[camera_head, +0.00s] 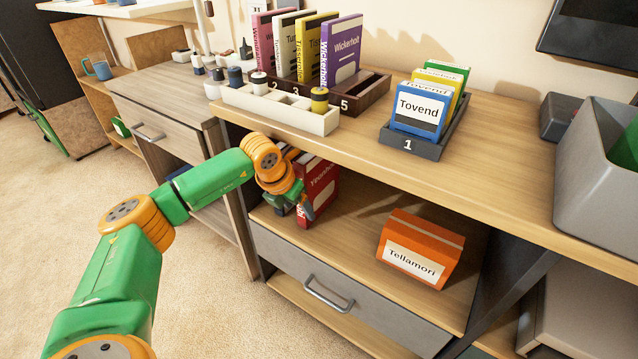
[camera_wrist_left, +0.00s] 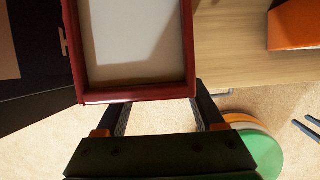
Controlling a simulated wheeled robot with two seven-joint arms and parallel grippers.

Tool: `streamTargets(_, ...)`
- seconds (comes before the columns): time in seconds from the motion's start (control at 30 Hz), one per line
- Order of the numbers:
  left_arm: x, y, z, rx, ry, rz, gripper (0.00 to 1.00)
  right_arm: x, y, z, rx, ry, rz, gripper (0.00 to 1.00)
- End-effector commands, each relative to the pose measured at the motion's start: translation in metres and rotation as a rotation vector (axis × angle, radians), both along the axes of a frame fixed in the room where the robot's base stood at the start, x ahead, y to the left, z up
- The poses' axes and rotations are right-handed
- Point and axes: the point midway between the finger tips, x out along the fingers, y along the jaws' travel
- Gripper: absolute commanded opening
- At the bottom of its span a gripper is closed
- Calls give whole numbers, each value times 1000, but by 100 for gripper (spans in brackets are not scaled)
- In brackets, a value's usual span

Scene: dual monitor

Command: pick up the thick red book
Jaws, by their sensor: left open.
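The thick red book (camera_head: 321,187) stands upright on the open shelf under the desk top, with white lettering on its cover. My left gripper (camera_head: 299,207) is at its left side and hides part of it. In the left wrist view the red book (camera_wrist_left: 137,97) fills the space just ahead of my open left gripper (camera_wrist_left: 160,108), its red border around pale pages.
An orange box labelled Tellamori (camera_head: 420,250) sits on the same shelf to the right, with bare shelf between. The desk top (camera_head: 480,140) overhangs my left gripper. On it are a white tray (camera_head: 275,109), a dark book rack (camera_head: 375,88) and a grey book holder (camera_head: 425,147).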

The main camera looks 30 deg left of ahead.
Motion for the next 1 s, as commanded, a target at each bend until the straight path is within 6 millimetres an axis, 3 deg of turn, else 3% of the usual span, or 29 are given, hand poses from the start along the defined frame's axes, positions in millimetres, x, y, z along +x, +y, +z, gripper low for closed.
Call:
streamTargets(0.03, 3, -1, -14, -1, 2, 1, 70, 2, 0, 3, 1, -9, 0, 50)
streamTargets(0.13, 8, -1, -24, 0, 0, 1, 70, 3, 1, 15, 4, -14, -1, 50)
streamTargets(0.63, 10, -1, -26, 0, -1, 0, 70, 3, 1, 19, 4, -13, 0, 50)
streamTargets(0.67, 10, -1, -26, 0, -1, 1, 67, 3, 1, 19, 4, -13, 0, 50)
streamTargets(0.9, 9, -1, -26, 0, -1, 0, 2, 3, 1, 19, 5, -14, -1, 50)
streamTargets(1.0, 9, -1, -26, 0, -1, 0, 0, 3, 1, 19, 4, -15, -2, 50)
